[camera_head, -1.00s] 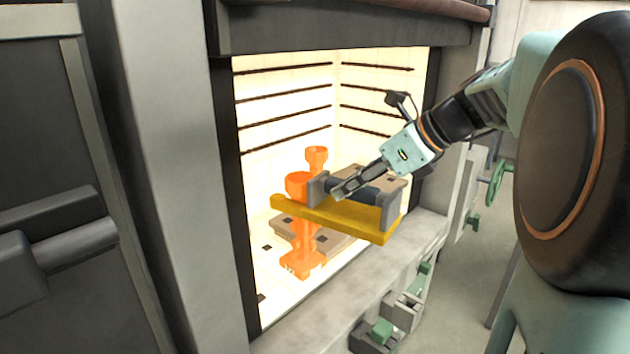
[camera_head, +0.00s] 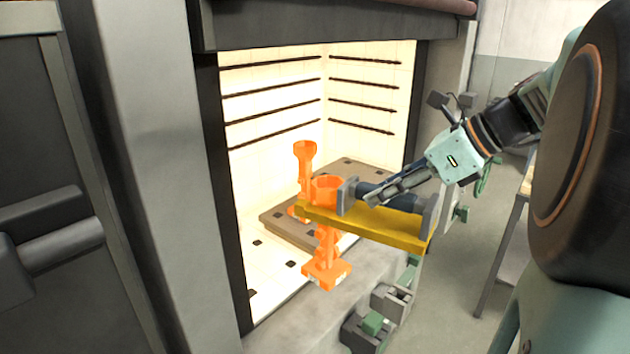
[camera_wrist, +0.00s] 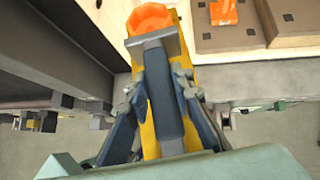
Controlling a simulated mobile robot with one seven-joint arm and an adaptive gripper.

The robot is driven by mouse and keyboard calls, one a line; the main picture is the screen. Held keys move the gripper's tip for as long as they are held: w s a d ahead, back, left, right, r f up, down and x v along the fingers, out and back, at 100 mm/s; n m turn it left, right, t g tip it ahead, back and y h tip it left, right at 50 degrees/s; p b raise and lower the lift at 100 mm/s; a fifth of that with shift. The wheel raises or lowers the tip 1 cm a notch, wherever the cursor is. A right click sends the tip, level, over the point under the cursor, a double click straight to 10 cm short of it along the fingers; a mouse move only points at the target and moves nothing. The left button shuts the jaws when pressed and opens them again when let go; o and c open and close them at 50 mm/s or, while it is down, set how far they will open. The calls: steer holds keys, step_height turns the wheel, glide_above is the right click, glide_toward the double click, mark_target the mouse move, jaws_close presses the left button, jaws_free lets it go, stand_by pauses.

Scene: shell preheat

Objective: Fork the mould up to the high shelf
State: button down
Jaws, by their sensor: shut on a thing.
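My gripper (camera_head: 376,197) is shut on the dark blue handle of a yellow fork (camera_head: 375,232). In the wrist view my gripper (camera_wrist: 164,95) has a finger on each side of the handle (camera_wrist: 165,100). A glowing orange mould (camera_head: 326,270) with a cup-shaped top is at the fork's far end, upright, its foot hanging below the yellow bar. It appears carried at the furnace mouth. Its cup shows in the wrist view (camera_wrist: 152,17). A second orange mould (camera_head: 304,160) stands farther inside, partly hidden. I cannot tell which surface is the high shelf.
The bright furnace chamber (camera_head: 290,90) has dark bars along its walls. Brown slabs (camera_head: 350,170) with dark square holes lie inside. The grey furnace jamb (camera_head: 165,180) is at left. Grey and green clamps (camera_head: 375,325) sit below the sill.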

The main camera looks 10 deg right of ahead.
steer(key=s+d, duration=2.1)
steer(key=d, duration=0.1)
steer(key=shift+s+d, duration=0.2)
steer(key=shift+s, duration=0.1)
stand_by(1.2)
stand_by(0.7)
